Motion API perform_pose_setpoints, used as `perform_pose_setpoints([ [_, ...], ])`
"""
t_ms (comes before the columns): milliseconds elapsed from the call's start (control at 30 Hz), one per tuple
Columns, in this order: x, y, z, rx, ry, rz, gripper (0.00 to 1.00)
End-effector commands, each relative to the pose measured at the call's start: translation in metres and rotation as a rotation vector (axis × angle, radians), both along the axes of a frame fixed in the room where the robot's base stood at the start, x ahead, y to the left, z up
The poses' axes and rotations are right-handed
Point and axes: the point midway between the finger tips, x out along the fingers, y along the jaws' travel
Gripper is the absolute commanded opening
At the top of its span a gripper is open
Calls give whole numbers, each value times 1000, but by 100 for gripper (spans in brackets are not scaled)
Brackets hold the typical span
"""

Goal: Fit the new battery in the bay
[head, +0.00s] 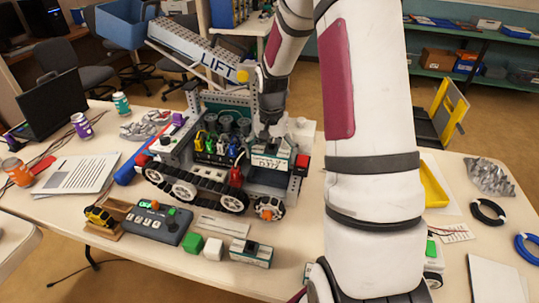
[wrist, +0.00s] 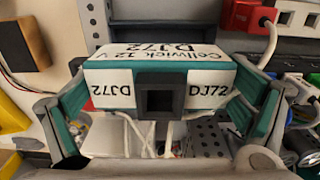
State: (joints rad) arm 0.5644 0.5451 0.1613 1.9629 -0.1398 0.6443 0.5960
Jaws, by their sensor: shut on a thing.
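My gripper (head: 270,140) is shut on a white and teal battery (head: 268,162) marked DJ72. In the wrist view the battery (wrist: 158,62) sits between my gripper's two fingers (wrist: 160,110), its label reading Cellwick 12 V, with a dark square socket on the near face. The head view shows it at the right end of the tracked robot (head: 190,185), by the bay area. The bay is mostly hidden behind the battery and my gripper, so I cannot tell how deep the battery sits. A second similar battery (head: 250,253) lies on the table in front of the tracked robot.
The tracked robot has a raised LIFT arm (head: 195,50) and coloured plugs beside the battery. White cables and a perforated plate (wrist: 207,137) show below it in the wrist view. A control box (head: 152,222), green cube (head: 191,243) and white cube (head: 213,249) stand in front.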

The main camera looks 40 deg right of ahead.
Motion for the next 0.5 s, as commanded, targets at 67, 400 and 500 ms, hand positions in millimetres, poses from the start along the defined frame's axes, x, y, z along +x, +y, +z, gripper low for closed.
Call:
perform_pose_setpoints([
  [67, 0, 0, -3, 0, 0, 0, 58],
  [400, 1, 0, -22, 0, 0, 2, 58],
  [500, 1, 1, -30, 1, 1, 2, 58],
])
